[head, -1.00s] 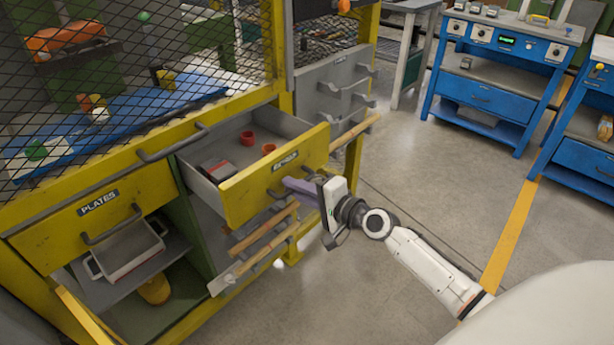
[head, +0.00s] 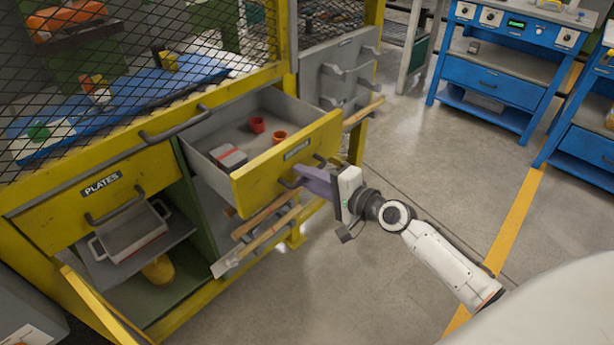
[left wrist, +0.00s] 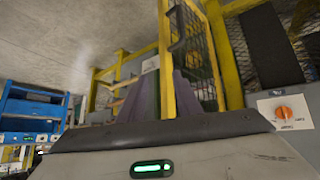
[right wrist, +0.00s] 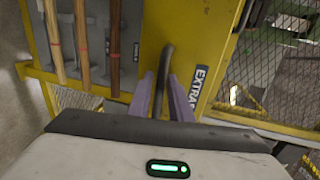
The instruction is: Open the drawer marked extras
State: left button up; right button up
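The extras drawer (head: 262,180) has a yellow front and stands well out of the yellow cabinet. Its label reads EXTRAS in the right wrist view (right wrist: 198,92). Inside it are two red cups (head: 257,125) and a grey and red box (head: 230,157). My right gripper (head: 308,180) is at the drawer front, with its purple fingers on either side of the dark bar handle (right wrist: 165,65), closed around it. My left gripper (left wrist: 165,90) shows only in its wrist view, its fingers apart with nothing held between them.
The closed PLATES drawer (head: 100,200) is to the left, above an open shelf with a grey tray (head: 130,235). Long wooden-handled tools (head: 265,222) hang below the extras drawer. Blue benches (head: 500,85) stand at the back right. The floor (head: 420,190) between is clear.

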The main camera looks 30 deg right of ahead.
jog(key=v, duration=1)
jog(key=shift+s+b, duration=0.15)
jog(key=shift+b, duration=0.15)
jog(key=s+a+f+n+g+h, duration=0.1)
jog(key=s+a+f+n+g, duration=0.2)
jog(key=s+a+f+n, duration=0.4)
jog(key=s+a+f+n+g+h, duration=0.1)
jog(key=s+a+f+n+g, duration=0.2)
jog(key=s+a+f+n, duration=0.5)
jog(key=s+f+n, duration=0.1)
jog(key=s+f, duration=0.2)
jog(key=f, duration=0.2)
jog(key=shift+s+a+n, duration=0.3)
